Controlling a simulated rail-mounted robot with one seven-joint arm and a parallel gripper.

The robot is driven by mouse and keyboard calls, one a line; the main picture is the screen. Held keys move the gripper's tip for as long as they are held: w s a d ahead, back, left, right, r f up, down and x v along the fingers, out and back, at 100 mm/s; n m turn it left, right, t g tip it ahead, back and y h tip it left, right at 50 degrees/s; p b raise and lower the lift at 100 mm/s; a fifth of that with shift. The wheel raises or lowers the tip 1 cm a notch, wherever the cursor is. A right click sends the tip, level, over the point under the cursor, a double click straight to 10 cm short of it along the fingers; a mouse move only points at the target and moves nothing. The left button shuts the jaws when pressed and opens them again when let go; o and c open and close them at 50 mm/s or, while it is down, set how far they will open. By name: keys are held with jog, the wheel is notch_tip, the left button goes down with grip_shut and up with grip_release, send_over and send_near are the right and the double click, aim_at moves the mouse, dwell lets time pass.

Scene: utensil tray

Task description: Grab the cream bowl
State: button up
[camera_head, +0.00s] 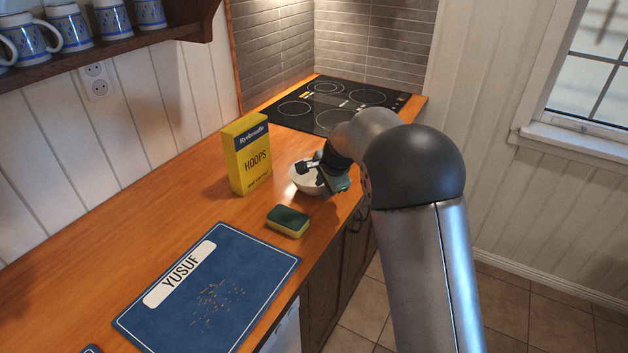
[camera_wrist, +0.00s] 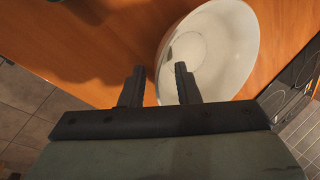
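The cream bowl (camera_head: 304,184) stands on the wooden counter (camera_head: 217,207) near its front edge, beside the yellow box. In the wrist view the bowl (camera_wrist: 222,45) is empty and seen from above. My gripper (camera_head: 312,167) is at the bowl, over its rim. In the wrist view my gripper (camera_wrist: 158,74) is open, with a clear gap between its fingers. The left finger is outside the bowl and the right finger is over its inside, with the rim between them. I cannot tell whether either finger touches the wall. My arm hides part of the bowl's right side.
A yellow cereal box (camera_head: 247,155) stands close left of the bowl. A green and yellow sponge (camera_head: 288,221) lies in front of it. A blue mat (camera_head: 240,262) with crumbs lies nearer. A black cooktop (camera_head: 333,103) is behind. Mugs (camera_head: 112,18) stand on a shelf at upper left.

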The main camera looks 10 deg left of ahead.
grip_shut()
jog(key=shift+r, duration=0.15)
